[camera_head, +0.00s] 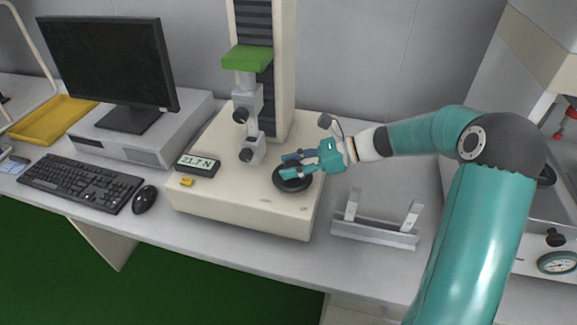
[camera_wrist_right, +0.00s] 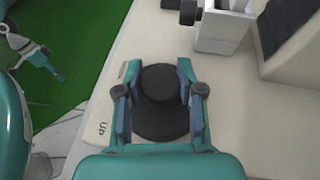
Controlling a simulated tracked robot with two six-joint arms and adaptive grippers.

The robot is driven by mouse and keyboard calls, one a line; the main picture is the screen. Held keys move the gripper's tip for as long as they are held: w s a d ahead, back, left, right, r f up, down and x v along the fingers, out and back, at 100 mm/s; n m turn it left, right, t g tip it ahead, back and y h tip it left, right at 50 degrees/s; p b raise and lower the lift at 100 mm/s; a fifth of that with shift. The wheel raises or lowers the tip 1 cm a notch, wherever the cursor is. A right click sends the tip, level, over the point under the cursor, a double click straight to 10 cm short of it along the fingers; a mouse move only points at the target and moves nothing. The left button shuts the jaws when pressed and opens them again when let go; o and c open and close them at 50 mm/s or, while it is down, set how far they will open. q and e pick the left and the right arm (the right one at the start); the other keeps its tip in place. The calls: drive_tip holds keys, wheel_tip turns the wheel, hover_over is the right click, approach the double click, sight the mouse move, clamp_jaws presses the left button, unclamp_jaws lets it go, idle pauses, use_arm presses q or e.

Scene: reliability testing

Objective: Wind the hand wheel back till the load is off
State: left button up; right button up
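The black hand wheel (camera_head: 293,178) lies flat on the cream base of the test stand, front right. It has a raised round hub (camera_wrist_right: 160,84) in the right wrist view. My right gripper (camera_head: 291,165) reaches over it from the right, its teal fingers on either side of the hub (camera_wrist_right: 158,88), with narrow gaps seeming to show; contact is unclear. The letters "UP" are printed beside the wheel. The readout (camera_head: 197,165) shows 21.7 N. The clamps (camera_head: 250,130) hang below a green crosshead (camera_head: 247,58). My left gripper (camera_wrist_right: 52,68) shows small at the left of the wrist view.
A small yellow piece (camera_head: 187,182) lies before the readout. A metal bracket (camera_head: 375,231) with two uprights stands right of the base. A keyboard (camera_head: 80,183), mouse (camera_head: 144,199) and monitor (camera_head: 108,62) are at left. The bench front is mostly clear.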

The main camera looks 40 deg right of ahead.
drive_tip(key=c, duration=0.5)
drive_tip(key=shift+a, duration=0.25)
drive_tip(key=shift+d, duration=0.15)
drive_tip(key=shift+r+n+g+y+p, duration=0.15)
drive_tip(key=shift+n+g+y+p, duration=0.45)
drive_tip(key=shift+p, duration=0.65)
drive_tip(key=n+g+y+p, duration=0.1)
drive_tip(key=n+g+p, duration=0.2)
drive_tip(key=shift+d+g+p, duration=0.1)
drive_tip(key=shift+g+p, duration=0.2)
drive_tip(key=n+g+p, duration=0.1)
drive_tip(key=n+g, duration=0.1)
drive_tip(key=shift+n+y+p, duration=0.3)
drive_tip(key=shift+n+g+p, duration=0.4)
drive_tip(key=shift+n+g, duration=0.6)
drive_tip(key=shift+g, duration=0.5)
